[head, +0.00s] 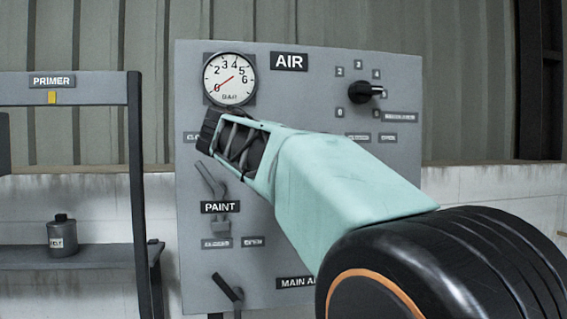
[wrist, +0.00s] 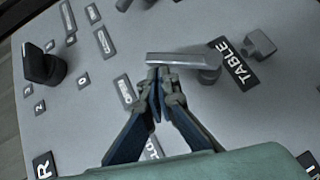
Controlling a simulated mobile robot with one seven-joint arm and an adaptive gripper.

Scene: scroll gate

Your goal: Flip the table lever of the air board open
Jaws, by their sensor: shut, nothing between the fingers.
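In the wrist view, the grey table lever (wrist: 178,60) lies beside the black TABLE label (wrist: 235,65), its free end pointing left, toward a small grey plate. My gripper (wrist: 160,76) is shut and empty, its fingertips just below the lever's free end; I cannot tell if they touch it. In the head view, my gripper (head: 209,131) is in front of the grey air board (head: 300,180), below the gauge. The table lever is hidden behind my arm there.
A pressure gauge (head: 229,79) sits above my gripper, reading near 0. The paint lever (head: 209,179) is below it. A black regulator knob (head: 366,91) is at the upper right. A dark lever (head: 228,290) is at the bottom. A shelf frame (head: 136,190) stands left.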

